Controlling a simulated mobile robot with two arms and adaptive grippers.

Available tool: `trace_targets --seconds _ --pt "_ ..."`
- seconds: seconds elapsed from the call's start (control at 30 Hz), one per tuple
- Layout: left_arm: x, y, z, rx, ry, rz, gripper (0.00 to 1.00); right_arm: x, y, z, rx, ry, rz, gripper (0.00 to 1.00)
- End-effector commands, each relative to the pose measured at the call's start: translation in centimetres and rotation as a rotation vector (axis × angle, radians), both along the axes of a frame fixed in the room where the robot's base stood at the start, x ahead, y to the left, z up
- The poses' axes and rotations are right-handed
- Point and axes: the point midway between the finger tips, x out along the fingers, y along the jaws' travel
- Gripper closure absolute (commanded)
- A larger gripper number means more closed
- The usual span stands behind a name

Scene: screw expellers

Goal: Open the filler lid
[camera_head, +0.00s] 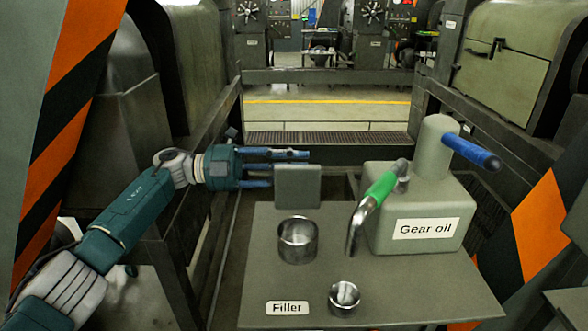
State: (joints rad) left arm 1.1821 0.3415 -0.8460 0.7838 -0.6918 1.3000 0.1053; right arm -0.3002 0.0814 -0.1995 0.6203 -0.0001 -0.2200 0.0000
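The filler lid (298,187) is a square grey-green plate standing upright at the back edge of the grey table (400,290). In front of it, the round metal filler neck (297,250) is uncovered and open at the top. The "Filler" label (287,308) is at the table's front left. My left gripper (287,168) reaches in from the left at the lid's height. Its blue fingers are spread apart with nothing seen between them. The lower finger ends at the lid's left edge and may pass behind it; contact is unclear. My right gripper is not in view.
A grey-green gear oil can (420,225) with a blue handle (471,152) and a green-and-chrome spout (378,193) stands on the table's right. A small round metal cup (344,298) is near the front edge. Dark frame beams (225,150) flank the table.

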Motion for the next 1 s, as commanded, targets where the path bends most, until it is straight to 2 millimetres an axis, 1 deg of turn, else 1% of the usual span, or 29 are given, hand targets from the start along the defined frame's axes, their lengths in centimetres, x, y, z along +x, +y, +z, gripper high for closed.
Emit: trace_targets --seconds 0.03,0.13,0.27,0.37,0.5,0.7,0.83,1.0 --pt "-0.1 -0.3 0.0 -0.001 -0.001 -0.005 0.7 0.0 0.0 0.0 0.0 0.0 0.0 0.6" --pt "-0.2 -0.2 -0.1 0.001 0.0 -0.005 0.7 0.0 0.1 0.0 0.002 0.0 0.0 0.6" --pt "-0.1 0.8 -0.3 0.003 0.001 -0.002 0.7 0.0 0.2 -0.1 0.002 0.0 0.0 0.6" --pt "0.0 2.5 -0.4 0.004 0.001 0.0 0.7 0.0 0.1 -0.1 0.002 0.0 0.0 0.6" --pt "0.1 5.7 -0.3 0.002 0.001 0.002 0.7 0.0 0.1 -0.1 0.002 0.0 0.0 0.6" --pt "0.1 9.7 -0.3 0.0 0.001 0.002 0.7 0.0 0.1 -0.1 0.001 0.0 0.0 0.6" --pt "0.0 11.3 -0.3 0.0 0.002 0.001 0.7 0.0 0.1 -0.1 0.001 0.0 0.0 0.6" --pt "0.0 12.2 -0.3 -0.001 0.001 -0.001 0.7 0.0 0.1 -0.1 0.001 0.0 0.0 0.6"
